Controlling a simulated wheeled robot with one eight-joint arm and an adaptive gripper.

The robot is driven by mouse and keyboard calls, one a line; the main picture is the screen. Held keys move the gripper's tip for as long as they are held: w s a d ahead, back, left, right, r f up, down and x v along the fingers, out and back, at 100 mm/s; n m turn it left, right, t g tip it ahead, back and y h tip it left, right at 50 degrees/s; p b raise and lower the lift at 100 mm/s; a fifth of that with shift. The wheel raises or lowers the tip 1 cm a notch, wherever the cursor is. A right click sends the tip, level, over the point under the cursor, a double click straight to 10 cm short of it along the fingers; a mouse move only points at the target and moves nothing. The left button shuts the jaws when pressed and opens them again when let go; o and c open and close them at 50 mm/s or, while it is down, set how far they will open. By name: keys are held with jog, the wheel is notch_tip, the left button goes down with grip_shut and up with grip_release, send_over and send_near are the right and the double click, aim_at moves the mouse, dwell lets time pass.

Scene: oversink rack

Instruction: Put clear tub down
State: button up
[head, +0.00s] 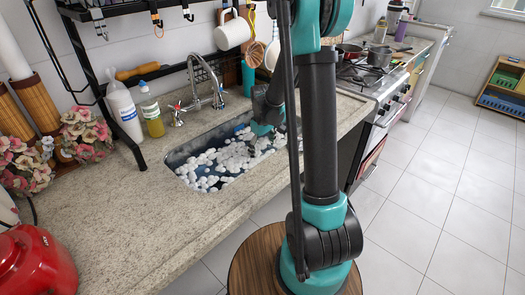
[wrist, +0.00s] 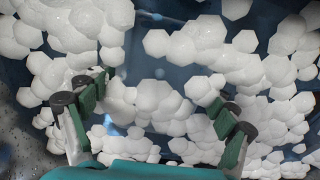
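My gripper (wrist: 162,92) is low in the sink (head: 183,176), over white foam; in the head view my own arm partly hides it. In the wrist view its two green-padded fingers stand wide apart, with foam and dark blue water between and below them. I cannot make out a clear tub in either view; no tub edge or wall shows between the fingers. Foam (head: 225,160) covers much of the water and may hide things in it.
A black rack (head: 100,85) stands over the sink, with a white mug (head: 232,32) hanging from it. A white bottle (head: 124,110) and a yellow soap bottle (head: 152,112) stand beside the faucet (head: 205,95). The counter (head: 130,225) is clear in front.

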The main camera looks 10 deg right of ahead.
jog(key=shift+o, duration=0.2)
jog(key=shift+r, duration=0.15)
notch_tip(320, 180, up, 12)
dwell(0.5)
